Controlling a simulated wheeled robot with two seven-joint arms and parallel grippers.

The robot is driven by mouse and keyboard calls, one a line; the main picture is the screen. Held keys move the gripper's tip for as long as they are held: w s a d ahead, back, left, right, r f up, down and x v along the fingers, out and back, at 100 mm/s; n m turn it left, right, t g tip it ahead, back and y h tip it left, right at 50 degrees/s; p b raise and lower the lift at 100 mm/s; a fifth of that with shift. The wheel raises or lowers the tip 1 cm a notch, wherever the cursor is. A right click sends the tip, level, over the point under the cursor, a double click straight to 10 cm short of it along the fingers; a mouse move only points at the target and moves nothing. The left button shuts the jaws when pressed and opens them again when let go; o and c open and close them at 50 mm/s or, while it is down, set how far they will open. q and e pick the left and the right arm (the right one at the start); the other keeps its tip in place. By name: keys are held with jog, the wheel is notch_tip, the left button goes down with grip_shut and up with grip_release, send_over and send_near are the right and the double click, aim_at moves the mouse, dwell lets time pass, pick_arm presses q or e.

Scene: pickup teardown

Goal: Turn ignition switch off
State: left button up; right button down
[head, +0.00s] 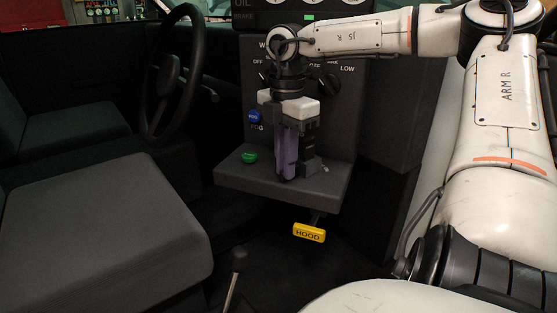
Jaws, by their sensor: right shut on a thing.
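My right gripper (293,176) reaches down from its wrist in front of the dark dashboard panel, its fingertips low at the grey ledge (252,180). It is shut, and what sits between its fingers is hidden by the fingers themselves. The ignition switch does not show clearly; its place seems to be behind the gripper at the ledge, so I cannot tell its position. A small light metal piece (325,169) shows just right of the fingers. My left gripper is not in view.
A green knob (249,157) and a blue knob (255,117) are left of the gripper. A black dial (330,83) is on the panel above right. A yellow HOOD handle (309,233) hangs below the ledge. The steering wheel (172,75), seat (105,225) and lever (238,262) are left.

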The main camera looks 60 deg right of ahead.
jog(key=shift+s+a+n+b, duration=0.15)
jog(key=shift+s+n+b, duration=0.55)
jog(key=shift+n, duration=1)
jog(key=shift+s+n, duration=0.7)
jog(key=shift+n, duration=0.1)
jog(key=shift+s+r+n, duration=0.1)
jog(key=shift+n, duration=0.2)
jog(key=c, duration=1.8)
grip_release()
jog(key=shift+c, duration=0.2)
notch_tip(320, 180, up, 10)
jog(key=shift+r, duration=0.15)
